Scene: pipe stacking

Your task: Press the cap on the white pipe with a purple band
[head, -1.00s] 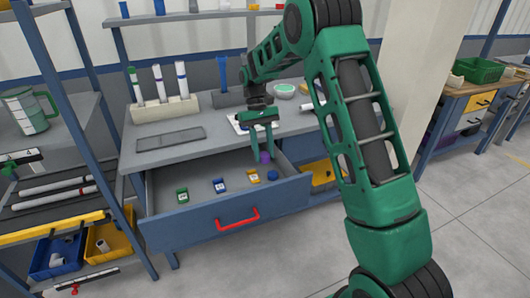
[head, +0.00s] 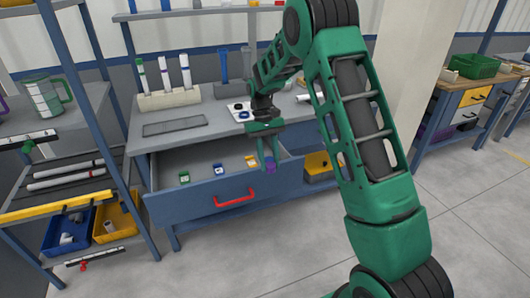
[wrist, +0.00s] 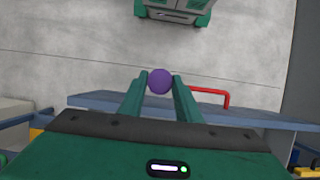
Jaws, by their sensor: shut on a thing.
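My gripper (head: 267,150) is shut on a purple cap (head: 270,167) and holds it near the right end of the open drawer's front. In the wrist view the round purple cap (wrist: 160,81) sits between the two green fingertips, clear of the drawer front below it. The white pipe with a purple band (head: 163,74) stands upright in the pale rack (head: 170,99) on the bench, between a white pipe with a green band (head: 142,76) and one with a blue band (head: 185,72). The gripper is well to the right and in front of these pipes.
The open drawer (head: 200,205) holds small green (head: 184,177), blue (head: 219,170) and yellow (head: 251,161) items. A grey tray (head: 174,126) lies on the bench before the rack. A shelf with a pitcher (head: 48,98) stands left. Floor (head: 450,215) is free at right.

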